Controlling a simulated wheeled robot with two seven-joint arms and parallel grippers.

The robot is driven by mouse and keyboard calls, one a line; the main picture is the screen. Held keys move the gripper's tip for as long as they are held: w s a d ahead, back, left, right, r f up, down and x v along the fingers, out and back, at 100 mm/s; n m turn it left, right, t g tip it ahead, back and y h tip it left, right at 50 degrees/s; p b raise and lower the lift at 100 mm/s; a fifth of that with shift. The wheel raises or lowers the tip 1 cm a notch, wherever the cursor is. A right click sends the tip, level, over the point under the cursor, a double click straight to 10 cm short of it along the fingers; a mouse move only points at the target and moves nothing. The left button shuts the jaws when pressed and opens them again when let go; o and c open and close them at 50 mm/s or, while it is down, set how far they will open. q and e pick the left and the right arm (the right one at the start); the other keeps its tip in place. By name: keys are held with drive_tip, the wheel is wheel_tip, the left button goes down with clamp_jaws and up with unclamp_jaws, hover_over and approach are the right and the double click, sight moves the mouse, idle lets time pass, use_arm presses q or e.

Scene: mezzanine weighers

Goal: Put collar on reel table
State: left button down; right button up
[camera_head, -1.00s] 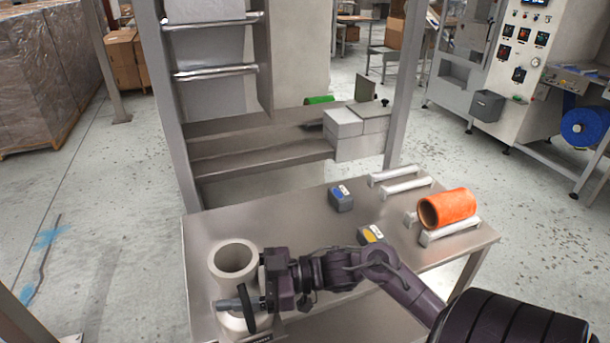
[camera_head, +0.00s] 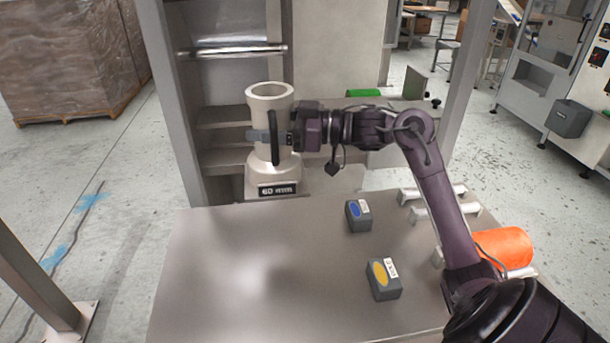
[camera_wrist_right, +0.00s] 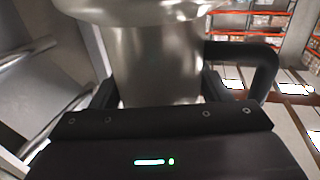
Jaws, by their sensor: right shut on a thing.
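The collar (camera_head: 268,112) is a cream, hollow, upright cylinder with a wide flared foot and a dark "60 mm" label. My right gripper (camera_head: 272,139) is shut on its narrower body and holds it raised near the far left edge of the steel table (camera_head: 235,270). In the right wrist view the collar (camera_wrist_right: 160,65) fills the space between the fingers and looks grey and shiny. An orange reel (camera_head: 505,247) lies at the table's right, partly hidden by my right arm. My left gripper is not in view.
Two small grey blocks, one with a blue patch (camera_head: 358,215) and one with a yellow patch (camera_head: 383,280), stand on the table. Pale cradle bars (camera_head: 445,212) are at its right. A grey frame with shelves (camera_head: 222,118) stands behind. The table's left half is clear.

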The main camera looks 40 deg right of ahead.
wheel_tip(320, 180, down, 19)
drive_tip(key=p, duration=0.2)
drive_tip(key=shift+f, duration=0.2)
drive_tip(key=o, duration=1.8)
drive_tip(key=shift+f, duration=0.15)
drive_tip(key=shift+c, duration=0.2)
drive_tip(key=b+v, duration=0.3)
drive_tip(key=v, duration=0.9)
drive_tip(key=shift+r, duration=0.2)
